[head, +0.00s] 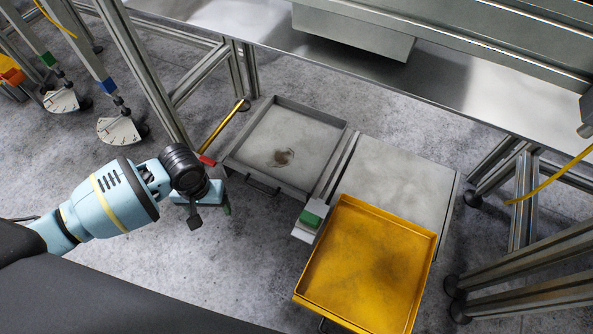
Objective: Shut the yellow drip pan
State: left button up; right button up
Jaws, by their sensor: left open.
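The yellow drip pan (424,282) is a shallow square tray with a dark smudge inside. It stands pulled out toward me from a flat grey housing (405,178). Part of a dark handle (322,325) shows at its near edge, cut off by the frame. My left gripper (211,214) is open and empty at the left, in front of the grey pan's near left side. It is well apart from the yellow pan. My right gripper is not in view.
A grey pan (236,158) with a dark stain and front handle sits left of the housing. A green block (311,218) sits between the pans. A steel bench (240,22) runs above, with metal legs at left and right. Floor between my gripper and the yellow pan is clear.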

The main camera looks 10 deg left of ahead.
aim_at(368, 269)
jog(key=k+l+u, duration=0.1)
jog(key=k+l, duration=0.2)
jog(key=k, duration=0.15)
jog(key=k+l+u, duration=0.1)
jog(key=k+l, duration=0.2)
jog(key=k, duration=0.2)
